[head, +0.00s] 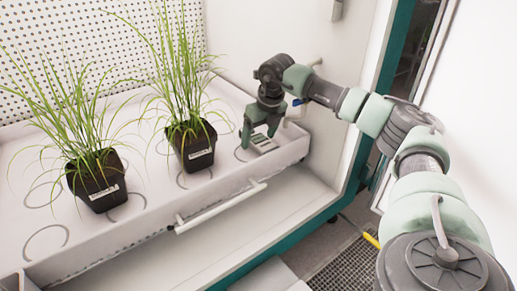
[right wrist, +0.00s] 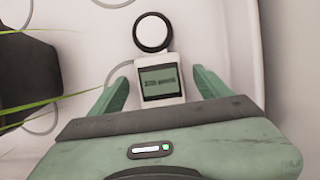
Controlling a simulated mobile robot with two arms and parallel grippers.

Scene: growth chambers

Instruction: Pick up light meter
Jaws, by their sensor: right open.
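The light meter (right wrist: 162,88) lies in the right wrist view, a small pale device with a grey-green screen and a round white, black-rimmed sensor (right wrist: 153,33) at its far end. My right gripper (right wrist: 160,82) is open, with one green finger on each side of the screen end and gaps between. Nothing is held. In the head view my right gripper (head: 259,132) points down at the right end of the white tray (head: 110,238), and hides most of the meter there. My left gripper is not in view.
Two black pots with grassy plants stand in the tray, the nearer one (head: 193,150) left of my right gripper and another (head: 97,185) farther left. A white handle bar (head: 221,207) runs along the tray front. The chamber wall (head: 262,40) rises close behind the gripper.

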